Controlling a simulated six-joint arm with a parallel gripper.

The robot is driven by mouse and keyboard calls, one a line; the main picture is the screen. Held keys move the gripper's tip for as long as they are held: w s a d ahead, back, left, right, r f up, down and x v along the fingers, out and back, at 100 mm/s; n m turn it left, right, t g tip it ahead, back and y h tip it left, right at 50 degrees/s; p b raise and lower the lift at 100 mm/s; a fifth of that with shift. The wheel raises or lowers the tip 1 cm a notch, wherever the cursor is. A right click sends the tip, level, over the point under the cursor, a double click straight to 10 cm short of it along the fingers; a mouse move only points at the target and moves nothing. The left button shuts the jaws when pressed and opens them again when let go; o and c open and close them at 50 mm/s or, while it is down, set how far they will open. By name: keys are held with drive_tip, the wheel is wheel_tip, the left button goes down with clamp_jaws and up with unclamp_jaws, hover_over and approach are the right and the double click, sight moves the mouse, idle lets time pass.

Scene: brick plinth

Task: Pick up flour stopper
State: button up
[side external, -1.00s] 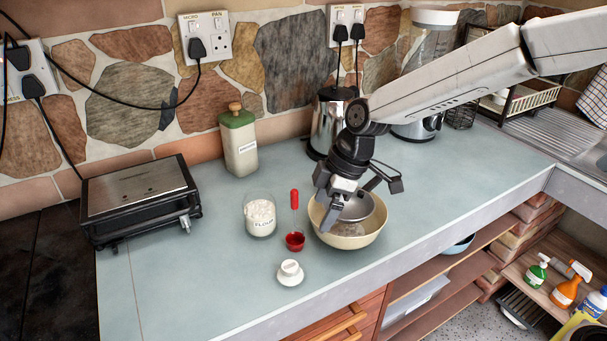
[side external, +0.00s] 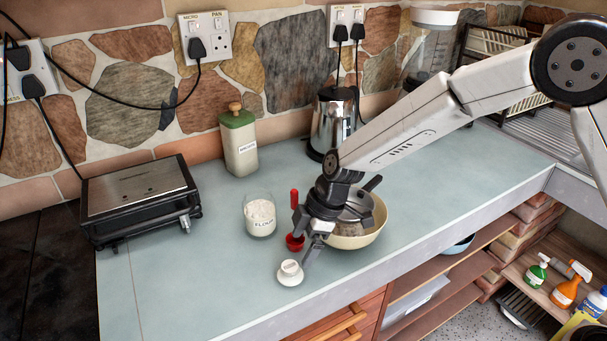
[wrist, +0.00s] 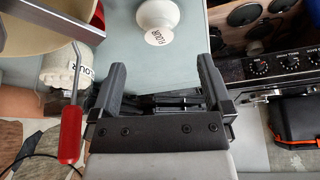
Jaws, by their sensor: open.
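The flour stopper (side external: 290,274), white with a round knob and a FLOUR label, stands on the worktop near its front edge. It also shows in the wrist view (wrist: 158,14), cut off by the top edge, ahead of the fingertips. My gripper (side external: 304,240) is open and empty, above and just behind the stopper in the side view. In the wrist view my gripper (wrist: 161,64) has its two fingers wide apart, with the stopper beyond them. The open flour jar (side external: 260,216), filled with white flour, stands behind the stopper.
A grill (side external: 140,199), a green-lidded canister (side external: 239,147) and a kettle (side external: 331,123) stand farther back. The worktop left of the stopper is clear.

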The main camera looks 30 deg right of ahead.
sight(290, 266)
drive_tip(key=shift+x, duration=1.2)
drive_tip(key=shift+x, duration=2.55)
drive_tip(key=shift+w, duration=0.1)
drive_tip(key=c, duration=0.9)
drive_tip(key=shift+r, duration=0.1)
